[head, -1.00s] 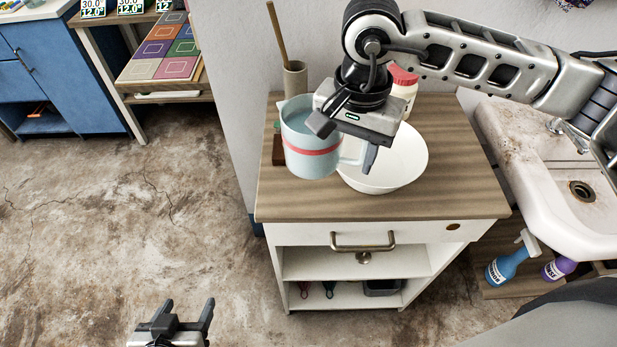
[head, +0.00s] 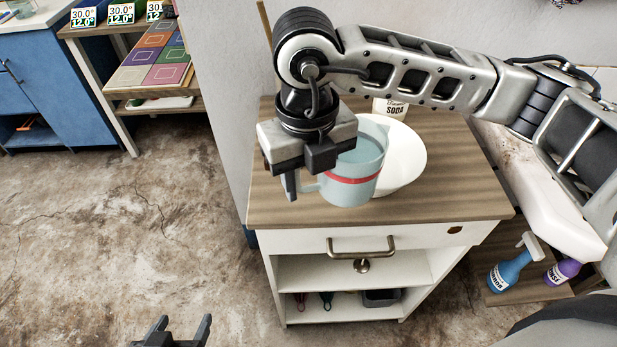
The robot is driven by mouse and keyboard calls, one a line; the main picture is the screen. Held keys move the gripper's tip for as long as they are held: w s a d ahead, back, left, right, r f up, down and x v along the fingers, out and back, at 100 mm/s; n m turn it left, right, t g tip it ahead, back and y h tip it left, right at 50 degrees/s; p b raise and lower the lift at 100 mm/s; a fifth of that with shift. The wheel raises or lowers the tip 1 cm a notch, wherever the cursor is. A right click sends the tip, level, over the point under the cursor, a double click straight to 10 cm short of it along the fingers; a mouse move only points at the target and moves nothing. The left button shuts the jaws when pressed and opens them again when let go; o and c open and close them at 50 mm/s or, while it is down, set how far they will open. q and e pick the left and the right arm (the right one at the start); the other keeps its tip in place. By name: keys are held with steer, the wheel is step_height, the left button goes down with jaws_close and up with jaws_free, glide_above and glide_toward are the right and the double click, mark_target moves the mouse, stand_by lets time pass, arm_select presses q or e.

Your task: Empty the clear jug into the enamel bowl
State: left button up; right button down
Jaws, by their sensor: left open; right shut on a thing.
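The clear jug (head: 350,172), bluish with a red band, is held by my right gripper (head: 304,176) at its left, on the handle side. The jug looks close to upright, with a pale blue surface inside it that looks like liquid. The white enamel bowl (head: 405,155) stands on the wooden cabinet top, to the right of the jug and behind it. The jug covers the bowl's left part; the height between them is hard to tell. My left gripper (head: 180,332) is open and empty over the floor at the bottom edge.
A soda container (head: 391,107) stands behind the bowl, partly hidden by my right arm. The cabinet top (head: 460,190) is clear at the front and right. A stained sink (head: 545,200) is at the right, with a blue spray bottle (head: 508,270) and a purple bottle (head: 562,271) below.

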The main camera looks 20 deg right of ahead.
steer(key=shift+r+m, duration=0.15)
steer(key=shift+m, duration=0.15)
steer(key=shift+r+y, duration=0.3)
steer(key=shift+y, duration=0.1)
steer(key=shift+r+y+p, duration=0.55)
steer(key=shift+y, duration=0.15)
steer(key=shift+a+r+y, duration=0.1)
steer(key=shift+r+y, duration=0.35)
steer(key=shift+y, duration=0.15)
